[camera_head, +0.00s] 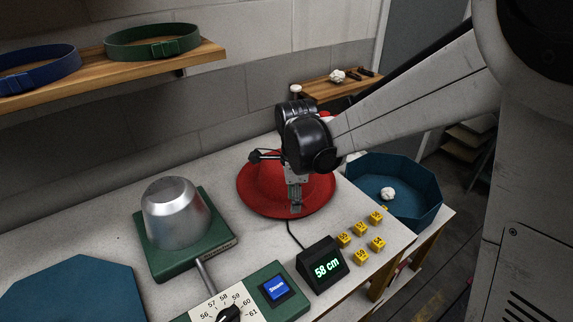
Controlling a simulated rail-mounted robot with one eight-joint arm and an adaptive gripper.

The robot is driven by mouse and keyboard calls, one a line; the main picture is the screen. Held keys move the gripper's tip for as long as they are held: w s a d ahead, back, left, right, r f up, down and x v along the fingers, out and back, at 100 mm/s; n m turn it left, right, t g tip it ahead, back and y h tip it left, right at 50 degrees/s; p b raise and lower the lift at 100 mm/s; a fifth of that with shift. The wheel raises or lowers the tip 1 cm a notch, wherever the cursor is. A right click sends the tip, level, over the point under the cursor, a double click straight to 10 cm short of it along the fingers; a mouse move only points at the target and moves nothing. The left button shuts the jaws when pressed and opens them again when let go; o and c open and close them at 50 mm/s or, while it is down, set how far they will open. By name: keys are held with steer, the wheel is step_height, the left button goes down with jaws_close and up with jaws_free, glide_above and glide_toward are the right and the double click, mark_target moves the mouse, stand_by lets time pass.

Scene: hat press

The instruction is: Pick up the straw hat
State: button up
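A red wide-brimmed hat (262,188) lies brim down on the grey worktop, behind the small display. I see no straw-coloured hat, and I cannot tell whether this red one is straw. My gripper (296,209) points down over the front part of the hat's brim, with its fingertips at or just above the brim. The wrist and fingers cover part of the crown and brim. The fingers look close together, but their gap and any contact with the brim are too small to make out.
A metal hat block (176,213) on a green base stands left of the hat. In front are a dial panel (228,302), a "58 cm" display (322,264) and several yellow numbered cubes (361,228). A blue octagonal bin (420,192) is right; a wall shelf (196,56) holds bands.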

steer(key=shift+w+a+f, duration=0.1)
steer(key=shift+a+f, duration=0.05)
steer(key=shift+f, duration=2.85)
steer(key=shift+c, duration=0.5)
jaws_close()
